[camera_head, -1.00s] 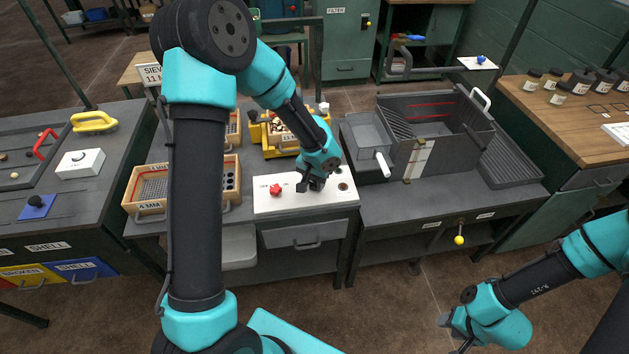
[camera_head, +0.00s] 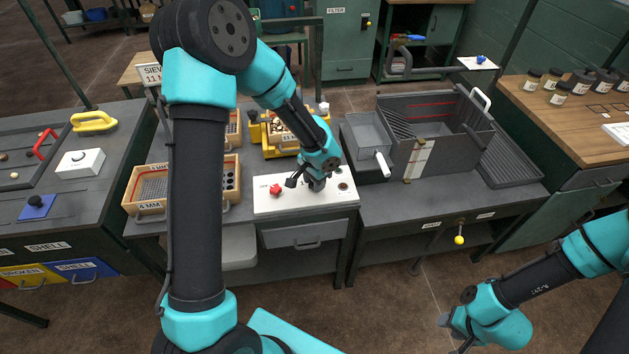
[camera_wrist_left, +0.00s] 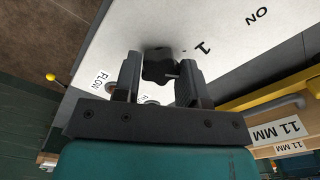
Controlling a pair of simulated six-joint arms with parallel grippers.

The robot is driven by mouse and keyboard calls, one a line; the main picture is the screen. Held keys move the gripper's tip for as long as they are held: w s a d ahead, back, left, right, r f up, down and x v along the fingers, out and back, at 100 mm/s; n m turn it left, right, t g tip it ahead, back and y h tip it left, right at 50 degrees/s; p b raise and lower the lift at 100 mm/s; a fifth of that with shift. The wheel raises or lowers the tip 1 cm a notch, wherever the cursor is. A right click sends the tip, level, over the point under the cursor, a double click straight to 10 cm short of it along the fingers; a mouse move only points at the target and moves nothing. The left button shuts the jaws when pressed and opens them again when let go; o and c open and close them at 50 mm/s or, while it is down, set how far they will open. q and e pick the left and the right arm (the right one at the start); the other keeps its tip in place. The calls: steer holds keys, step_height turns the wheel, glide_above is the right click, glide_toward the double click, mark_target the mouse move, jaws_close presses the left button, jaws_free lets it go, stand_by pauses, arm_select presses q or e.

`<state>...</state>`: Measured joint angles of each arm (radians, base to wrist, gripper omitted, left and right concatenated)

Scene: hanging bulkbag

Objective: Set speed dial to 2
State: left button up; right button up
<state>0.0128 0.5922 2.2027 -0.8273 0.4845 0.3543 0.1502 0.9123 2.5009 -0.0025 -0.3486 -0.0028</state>
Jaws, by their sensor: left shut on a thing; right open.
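The speed dial (camera_wrist_left: 158,66) is a black lobed knob on a white panel (camera_head: 262,206). In the left wrist view it sits between the two fingers of my left gripper (camera_wrist_left: 159,78), which is shut on it. A printed "1" and the word "ON" show on the panel beside it; no "2" is visible, and the dial's setting cannot be read. In the head view my left gripper (camera_head: 305,180) is at the panel and mostly hides the dial. My right gripper (camera_head: 458,328) is open, low at the right, away from the panel.
A red knob (camera_head: 276,189) lies left of my left gripper on the panel, and a small dark round part (camera_head: 343,186) lies right. A yellow-framed sieve (camera_head: 256,133) stands behind. A grey bin with a white handle (camera_head: 382,163) stands to the right.

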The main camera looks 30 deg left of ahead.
arm_select(q)
steer(key=m, duration=0.6)
stand_by(0.4)
steer(key=o, duration=0.9)
steer(key=shift+r, duration=0.15)
step_height(320, 180, up, 17)
steer(key=shift+r, duration=0.1)
stand_by(0.6)
